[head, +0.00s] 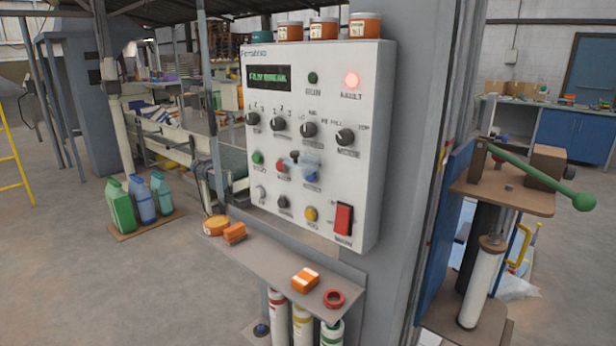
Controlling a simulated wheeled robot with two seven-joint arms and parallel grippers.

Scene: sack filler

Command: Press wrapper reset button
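A light grey control panel (335,100) faces me in the head view. Its display (270,77) reads "FILM BREAK" in green, and a red lamp (352,80) at its upper right glows. Below a row of black knobs are a green button (258,157), a red button (281,168) and a blue button (312,178). A pale, seemingly translucent piece (307,163) sits just above the blue button, partly over it. A yellow button (311,214) is in the row below. The labels are too small to read surely, so I cannot tell which is reset. Neither gripper is in view.
A red rocker switch (343,219) is at the panel's lower right. A narrow shelf (270,265) with orange items and a red ring juts out below. A green-handled lever (540,176) stands to the right. Open floor (130,285) lies to the left.

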